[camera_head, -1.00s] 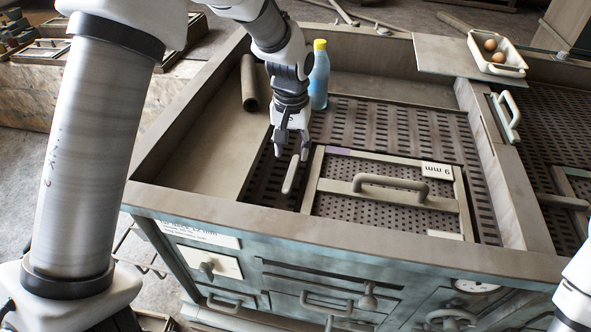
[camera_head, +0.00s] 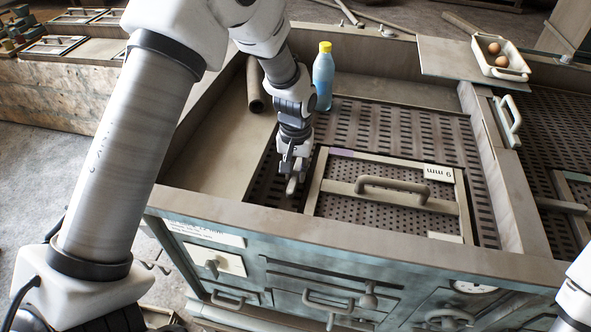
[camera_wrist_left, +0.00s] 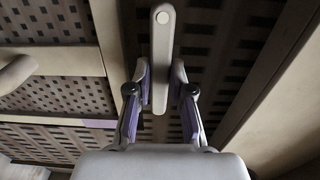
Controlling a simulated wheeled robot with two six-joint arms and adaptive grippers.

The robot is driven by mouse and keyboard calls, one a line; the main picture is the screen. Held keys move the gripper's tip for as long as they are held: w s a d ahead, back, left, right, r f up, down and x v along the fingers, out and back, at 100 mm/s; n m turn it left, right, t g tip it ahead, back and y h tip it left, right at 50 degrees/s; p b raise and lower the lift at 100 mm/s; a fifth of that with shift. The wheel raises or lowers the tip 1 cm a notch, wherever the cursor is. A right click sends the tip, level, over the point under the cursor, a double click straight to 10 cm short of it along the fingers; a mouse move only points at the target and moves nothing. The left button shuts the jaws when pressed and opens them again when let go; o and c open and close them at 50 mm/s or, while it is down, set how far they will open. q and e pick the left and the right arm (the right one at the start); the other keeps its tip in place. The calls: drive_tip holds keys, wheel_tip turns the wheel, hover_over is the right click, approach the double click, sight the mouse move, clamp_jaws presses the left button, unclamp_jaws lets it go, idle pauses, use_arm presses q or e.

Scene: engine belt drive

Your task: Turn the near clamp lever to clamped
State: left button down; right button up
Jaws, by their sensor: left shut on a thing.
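The near clamp lever (camera_head: 291,188) is a small pale bar beside the left edge of the framed screen panel (camera_head: 385,205). My left gripper (camera_head: 289,175) is down at the lever and shut on it, hiding much of it in the head view. In the left wrist view the lever (camera_wrist_left: 162,45) is a rounded pale bar with a round spot near its end. It runs between the two purple-lined fingers of my left gripper (camera_wrist_left: 162,88). My right gripper is out of view.
A blue bottle with a yellow cap (camera_head: 323,78) stands behind my left gripper. A brown tube (camera_head: 256,85) lies to its left. The panel's raised handle (camera_head: 392,186) is to the right. A white tray (camera_head: 500,66) with eggs sits at the back right.

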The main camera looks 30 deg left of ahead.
use_arm(q)
drive_tip(key=shift+m, duration=0.3)
drive_tip(key=m+p, duration=0.1)
drive_tip(key=m, duration=0.2)
drive_tip(key=shift+m+p, duration=0.3)
drive_tip(key=m+p, duration=0.1)
drive_tip(key=m, duration=0.8)
drive_tip(key=shift+p, duration=0.35)
drive_tip(key=shift+m, duration=2.3)
drive_tip(key=shift+f, duration=0.1)
drive_tip(key=c, duration=1)
unclamp_jaws()
drive_tip(key=shift+c, duration=0.2)
